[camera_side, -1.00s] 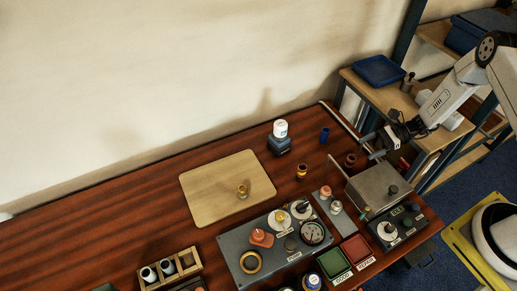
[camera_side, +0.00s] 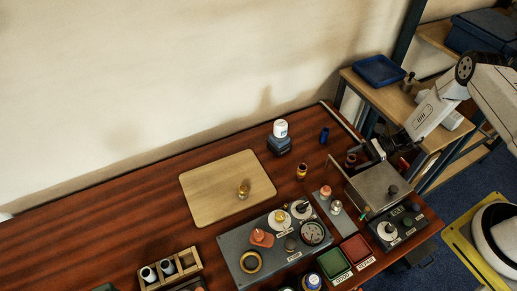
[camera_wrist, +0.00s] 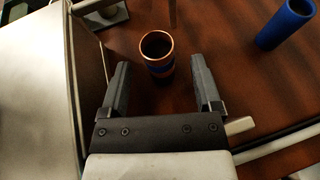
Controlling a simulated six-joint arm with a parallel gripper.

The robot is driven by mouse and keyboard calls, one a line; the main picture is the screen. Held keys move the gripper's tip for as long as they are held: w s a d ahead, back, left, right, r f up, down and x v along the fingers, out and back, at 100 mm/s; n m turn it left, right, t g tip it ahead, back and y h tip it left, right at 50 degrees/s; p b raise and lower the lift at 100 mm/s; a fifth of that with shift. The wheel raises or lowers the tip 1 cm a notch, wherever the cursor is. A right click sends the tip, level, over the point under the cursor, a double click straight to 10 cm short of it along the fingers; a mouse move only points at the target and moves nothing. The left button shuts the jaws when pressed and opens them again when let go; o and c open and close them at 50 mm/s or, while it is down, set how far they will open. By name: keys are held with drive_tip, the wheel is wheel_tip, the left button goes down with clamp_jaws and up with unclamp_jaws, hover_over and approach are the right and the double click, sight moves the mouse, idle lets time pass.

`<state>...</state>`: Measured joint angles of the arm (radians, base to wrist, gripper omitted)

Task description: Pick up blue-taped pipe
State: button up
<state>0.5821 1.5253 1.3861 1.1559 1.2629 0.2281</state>
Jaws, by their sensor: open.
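The blue-taped pipe (camera_wrist: 157,50) stands upright in the wrist view, a short copper tube with an open top and a blue band below its rim. In the side view it is the small dark copper piece (camera_side: 350,160) left of my gripper (camera_side: 374,151). In the wrist view my gripper (camera_wrist: 159,66) is open, with one dark finger to each side of the pipe's line. The pipe shows just beyond the fingertips, with nothing held between them. Its lower end is partly hard to see in shadow.
A grey metal box (camera_side: 378,186) stands close beside my gripper. A plain blue cylinder (camera_wrist: 285,24) stands ahead to the right. Another copper piece (camera_side: 301,171) stands left of the box.

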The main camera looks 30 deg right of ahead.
sight(346, 164)
drive_tip(key=shift+x, duration=2.15)
clamp_jaws()
